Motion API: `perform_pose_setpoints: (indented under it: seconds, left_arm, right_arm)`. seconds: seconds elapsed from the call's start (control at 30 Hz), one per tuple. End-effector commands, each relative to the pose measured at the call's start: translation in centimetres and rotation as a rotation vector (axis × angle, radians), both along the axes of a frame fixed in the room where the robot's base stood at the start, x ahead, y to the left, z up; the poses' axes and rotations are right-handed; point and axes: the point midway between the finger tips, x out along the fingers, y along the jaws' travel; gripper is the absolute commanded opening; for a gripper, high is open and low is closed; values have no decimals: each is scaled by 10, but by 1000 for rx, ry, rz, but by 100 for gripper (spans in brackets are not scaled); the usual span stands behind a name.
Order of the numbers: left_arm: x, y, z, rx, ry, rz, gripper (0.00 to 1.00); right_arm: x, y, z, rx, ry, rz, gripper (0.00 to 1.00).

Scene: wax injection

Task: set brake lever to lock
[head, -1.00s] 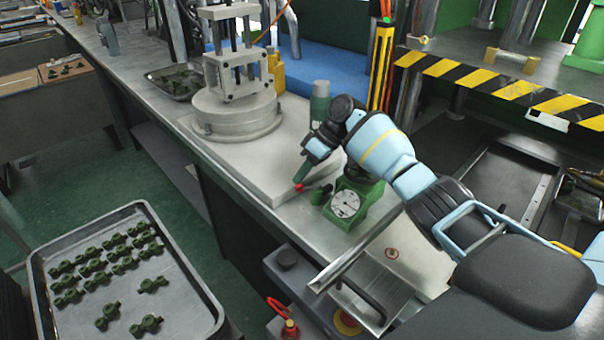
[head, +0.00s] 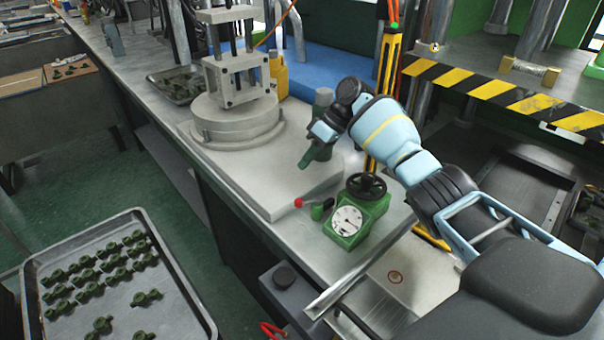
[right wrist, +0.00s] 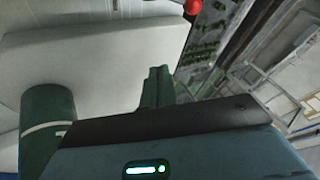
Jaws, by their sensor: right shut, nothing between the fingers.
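The green device (head: 350,230) with a white dial and a black handwheel (head: 366,186) stands on the bench. A lever with a red knob (head: 299,203) sticks out from its left side, beside a dark green cylindrical part (head: 317,211). I take this to be the brake lever; its setting is not readable. My right gripper (head: 306,163) is shut and empty, above and behind the red knob, apart from it. In the right wrist view the shut fingers (right wrist: 157,88) point over a pale plate, and the red knob (right wrist: 193,5) shows at the top edge. My left gripper is out of view.
A round grey clamp fixture (head: 238,120) stands on the pale plate (head: 270,185). A dark green cylinder (head: 323,100) stands behind my right gripper. A tray of green parts (head: 205,285) is at lower left. A striped press edge (head: 500,92) lies at right.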

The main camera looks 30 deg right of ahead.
Motion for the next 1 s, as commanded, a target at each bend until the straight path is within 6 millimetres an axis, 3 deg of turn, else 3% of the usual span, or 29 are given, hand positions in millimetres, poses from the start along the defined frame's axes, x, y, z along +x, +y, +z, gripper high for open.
perform_pose_setpoints:
  seconds: [0.2,0.4,1.0]
  left_arm:
    - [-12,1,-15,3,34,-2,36]
    - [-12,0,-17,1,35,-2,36]
    - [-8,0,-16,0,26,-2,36]
  right_arm:
    - [9,-19,26,1,0,-1,0]
    - [12,-27,40,0,-1,-2,0]
    - [13,-29,45,0,-2,0,0]
